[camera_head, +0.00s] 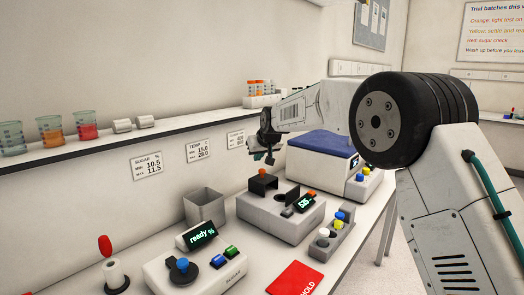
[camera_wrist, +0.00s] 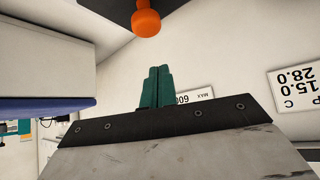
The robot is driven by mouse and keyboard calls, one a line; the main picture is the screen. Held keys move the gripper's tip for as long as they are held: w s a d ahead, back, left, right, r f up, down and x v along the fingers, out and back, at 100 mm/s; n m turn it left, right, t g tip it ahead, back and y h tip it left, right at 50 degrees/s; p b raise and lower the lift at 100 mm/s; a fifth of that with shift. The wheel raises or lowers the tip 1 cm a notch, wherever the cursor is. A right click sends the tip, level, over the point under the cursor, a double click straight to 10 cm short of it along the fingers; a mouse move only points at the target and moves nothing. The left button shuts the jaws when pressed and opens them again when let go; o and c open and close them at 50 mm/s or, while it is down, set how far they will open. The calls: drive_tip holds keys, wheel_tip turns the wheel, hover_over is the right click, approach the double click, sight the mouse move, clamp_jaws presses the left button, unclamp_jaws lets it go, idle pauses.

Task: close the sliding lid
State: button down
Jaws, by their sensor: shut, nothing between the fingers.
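A grey instrument (camera_head: 270,217) stands on the bench in the head view, with a small display on its right part. A dark upright piece (camera_head: 264,185) with a small orange top sits on its back left; I cannot tell for sure whether it is the sliding lid or how far the lid stands open. An orange knob (camera_wrist: 147,22) shows at the top of the wrist view, apart from the fingers. My gripper (camera_head: 265,157) hangs just above the dark piece. Its teal fingers are together and empty in the wrist view (camera_wrist: 157,86).
A blue-topped box (camera_head: 322,143) stands right of the instrument. A shelf (camera_head: 75,147) with beakers runs along the wall. A rack of coloured caps (camera_head: 333,240) is at the right.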

sight(263, 180)
drive_tip(key=shift+s+d+f, duration=0.1)
drive_tip(key=shift+s+f, duration=0.1)
drive_tip(key=shift+f, duration=0.3)
drive_tip(key=shift+s+d+f, duration=0.1)
drive_tip(key=shift+s+f, duration=0.1)
drive_tip(key=shift+f, duration=0.25)
drive_tip(key=shift+s+d+f, duration=0.2)
drive_tip(key=shift+s+d, duration=0.1)
drive_tip(key=shift+s, duration=0.4)
